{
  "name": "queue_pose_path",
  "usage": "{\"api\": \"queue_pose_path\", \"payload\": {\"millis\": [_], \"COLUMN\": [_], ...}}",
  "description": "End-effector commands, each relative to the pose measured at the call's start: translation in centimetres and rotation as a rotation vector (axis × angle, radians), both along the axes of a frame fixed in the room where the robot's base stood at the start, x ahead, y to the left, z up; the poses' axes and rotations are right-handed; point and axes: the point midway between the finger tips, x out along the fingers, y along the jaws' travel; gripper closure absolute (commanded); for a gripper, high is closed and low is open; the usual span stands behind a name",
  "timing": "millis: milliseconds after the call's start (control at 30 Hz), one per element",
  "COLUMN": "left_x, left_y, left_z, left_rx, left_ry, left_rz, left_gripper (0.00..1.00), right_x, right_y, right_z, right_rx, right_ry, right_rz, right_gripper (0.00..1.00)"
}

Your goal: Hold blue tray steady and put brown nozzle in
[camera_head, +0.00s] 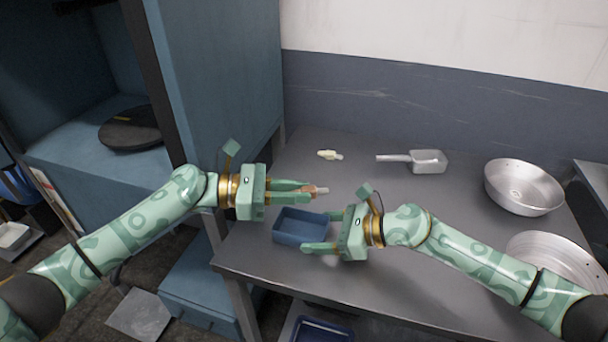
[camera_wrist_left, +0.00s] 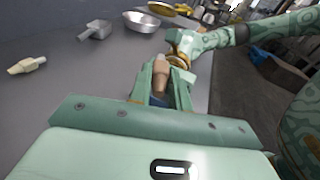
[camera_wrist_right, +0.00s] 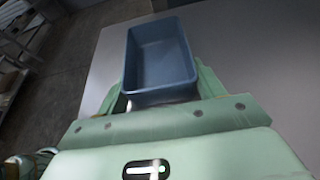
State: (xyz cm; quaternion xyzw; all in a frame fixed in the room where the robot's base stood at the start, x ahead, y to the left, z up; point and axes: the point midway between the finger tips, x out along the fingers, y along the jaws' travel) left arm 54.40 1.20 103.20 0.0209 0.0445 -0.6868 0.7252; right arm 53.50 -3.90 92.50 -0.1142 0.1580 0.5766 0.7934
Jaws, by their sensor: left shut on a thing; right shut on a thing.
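The blue tray (camera_head: 290,238) is on the table near its front left edge in the head view. It looks empty in the right wrist view (camera_wrist_right: 160,62). My right gripper (camera_head: 322,232) is shut on the tray, with a finger on each side of it. The brown nozzle (camera_head: 321,190) is between the fingers of my left gripper (camera_head: 306,190), which is shut on it just above and behind the tray. The nozzle also shows in the left wrist view (camera_wrist_left: 160,76), lying along the fingers. Part of it is hidden by the fingers.
A cream nozzle (camera_head: 330,155) and a metal scoop (camera_head: 428,161) lie toward the back of the grey table (camera_head: 430,290). Two metal pans (camera_head: 523,187) stand at the right. A blue cabinet (camera_head: 225,80) rises at the left. The table's middle is clear.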

Motion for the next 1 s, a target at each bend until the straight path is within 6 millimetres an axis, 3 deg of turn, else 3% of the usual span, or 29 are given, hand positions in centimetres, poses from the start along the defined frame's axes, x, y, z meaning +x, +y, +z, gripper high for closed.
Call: {"api": "queue_pose_path", "payload": {"millis": [300,700,1000], "left_x": [-1.2,-1.3,-1.3], "left_y": [2.0,2.1,2.1], "left_z": [-2.5,-4.7,-4.9], "left_rx": [-0.001,0.0,0.0], "left_ry": [-0.002,-0.004,-0.005], "left_rz": [-0.153,-0.159,-0.16], "left_gripper": [1.0,1.0,1.0], "right_x": [0.0,0.0,0.0], "right_y": [0.0,0.0,0.0], "right_z": [0.0,0.0,0.0], "right_rx": [0.0,0.0,0.0], "right_ry": [0.0,0.0,0.0], "right_rz": [0.0,0.0,0.0], "right_gripper": [0.56,0.56,0.56]}}
